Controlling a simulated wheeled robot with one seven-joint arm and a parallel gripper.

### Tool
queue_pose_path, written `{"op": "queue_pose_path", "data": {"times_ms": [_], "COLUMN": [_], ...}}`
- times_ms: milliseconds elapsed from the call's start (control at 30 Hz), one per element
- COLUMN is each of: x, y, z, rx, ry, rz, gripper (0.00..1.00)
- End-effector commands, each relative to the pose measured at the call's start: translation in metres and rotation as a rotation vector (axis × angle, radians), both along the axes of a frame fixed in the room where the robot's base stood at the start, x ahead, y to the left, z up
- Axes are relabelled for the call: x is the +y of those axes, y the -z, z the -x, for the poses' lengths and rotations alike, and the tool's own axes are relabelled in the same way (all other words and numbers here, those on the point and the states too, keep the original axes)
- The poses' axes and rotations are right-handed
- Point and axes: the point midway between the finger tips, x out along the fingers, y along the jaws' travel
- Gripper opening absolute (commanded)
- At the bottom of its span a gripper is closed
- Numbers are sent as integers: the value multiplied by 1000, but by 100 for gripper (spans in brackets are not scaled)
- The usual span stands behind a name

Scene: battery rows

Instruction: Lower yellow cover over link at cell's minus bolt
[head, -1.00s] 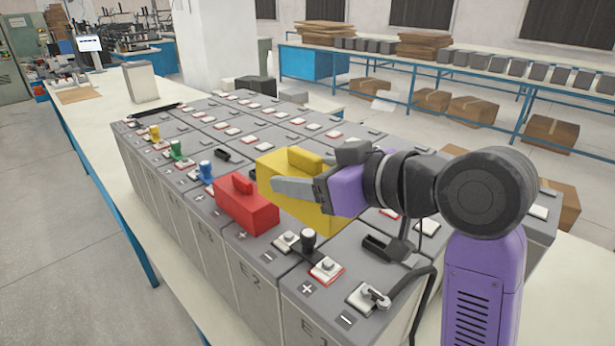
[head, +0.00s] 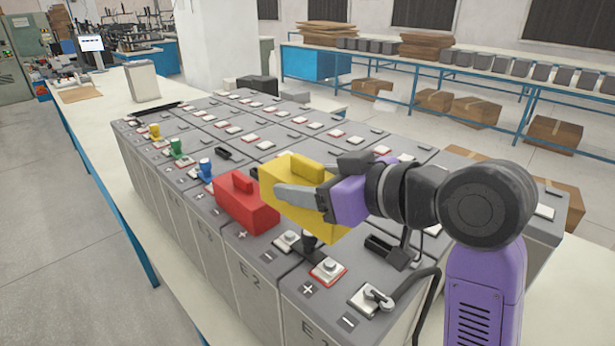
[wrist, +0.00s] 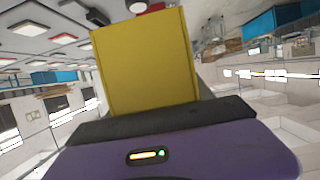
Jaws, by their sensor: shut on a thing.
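My gripper (head: 300,197) is shut on the yellow cover (head: 310,219), a box with a raised handle on top. It holds the cover above the battery tops, just behind and above the minus bolt (head: 287,240) of cell E2. In the wrist view the yellow cover (wrist: 145,62) stands beyond my dark jaw.
A black cable (head: 415,285) runs from the E1 minus bolt (head: 372,298). A black handle-like part (head: 390,250) lies on E1. Blue, green and yellow pieces stand farther back.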

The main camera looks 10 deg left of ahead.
Motion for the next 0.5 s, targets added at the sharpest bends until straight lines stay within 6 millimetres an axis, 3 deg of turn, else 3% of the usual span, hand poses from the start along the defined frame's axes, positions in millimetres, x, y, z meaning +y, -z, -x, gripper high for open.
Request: {"op": "queue_pose_path", "data": {"times_ms": [500], "x": [0], "y": [35], "z": [0], "rx": [1], "ry": [0], "rz": [-1], "gripper": [19]}}
